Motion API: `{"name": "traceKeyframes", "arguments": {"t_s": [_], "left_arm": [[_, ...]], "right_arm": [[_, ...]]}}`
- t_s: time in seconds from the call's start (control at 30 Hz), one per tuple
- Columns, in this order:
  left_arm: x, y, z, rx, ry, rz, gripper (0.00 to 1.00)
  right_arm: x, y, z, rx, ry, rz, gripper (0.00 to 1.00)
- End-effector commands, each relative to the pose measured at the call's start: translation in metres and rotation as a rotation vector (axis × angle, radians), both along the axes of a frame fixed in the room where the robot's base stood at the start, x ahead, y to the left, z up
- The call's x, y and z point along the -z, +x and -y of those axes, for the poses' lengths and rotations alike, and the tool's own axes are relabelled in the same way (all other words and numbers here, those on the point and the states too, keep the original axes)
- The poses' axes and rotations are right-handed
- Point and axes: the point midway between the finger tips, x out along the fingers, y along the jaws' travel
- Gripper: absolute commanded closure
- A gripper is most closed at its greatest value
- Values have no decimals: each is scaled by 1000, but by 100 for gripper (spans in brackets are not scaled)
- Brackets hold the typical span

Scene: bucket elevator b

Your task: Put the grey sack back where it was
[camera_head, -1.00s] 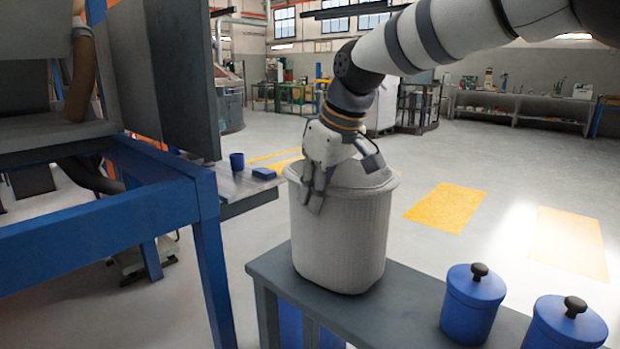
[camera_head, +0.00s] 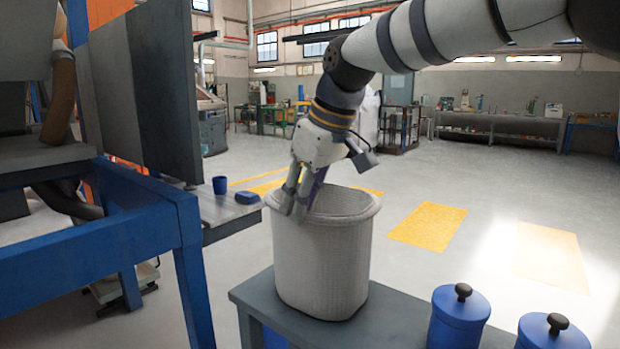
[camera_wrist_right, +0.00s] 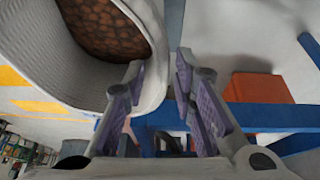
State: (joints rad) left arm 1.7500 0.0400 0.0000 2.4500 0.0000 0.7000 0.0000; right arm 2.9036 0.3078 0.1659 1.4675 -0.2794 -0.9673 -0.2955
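The grey sack (camera_head: 322,262) stands upright on the dark grey bench (camera_head: 262,308), with a thick rolled rim and an open top. In the right wrist view the sack (camera_wrist_right: 35,50) shows at the upper left, with brown, rounded contents inside. My right gripper (camera_head: 296,208) is at the sack's left rim, pointing down. In the wrist view the right gripper's fingers (camera_wrist_right: 158,95) are spread apart, with the rim passing behind the left finger. I cannot tell whether a finger touches the rim. My left gripper is not in view.
Two blue lidded canisters (camera_head: 459,318) (camera_head: 551,333) stand on the bench to the right. A blue-framed machine (camera_head: 150,220) stands at the left, with a blue cup (camera_head: 219,185) and a small blue block (camera_head: 247,197) on a grey shelf. Open floor lies behind the sack.

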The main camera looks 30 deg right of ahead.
Motion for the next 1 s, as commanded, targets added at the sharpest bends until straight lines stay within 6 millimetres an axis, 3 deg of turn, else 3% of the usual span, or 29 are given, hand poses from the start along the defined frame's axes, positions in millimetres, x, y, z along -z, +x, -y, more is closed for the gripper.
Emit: {"name": "traceKeyframes", "arguments": {"t_s": [0.13,0.33,1.0], "left_arm": [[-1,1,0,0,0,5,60],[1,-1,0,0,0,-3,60],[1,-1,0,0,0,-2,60]], "right_arm": [[-40,-15,4,-1,6,6,75],[-60,-25,5,-8,7,-5,75],[-68,-28,8,0,1,0,75]]}}
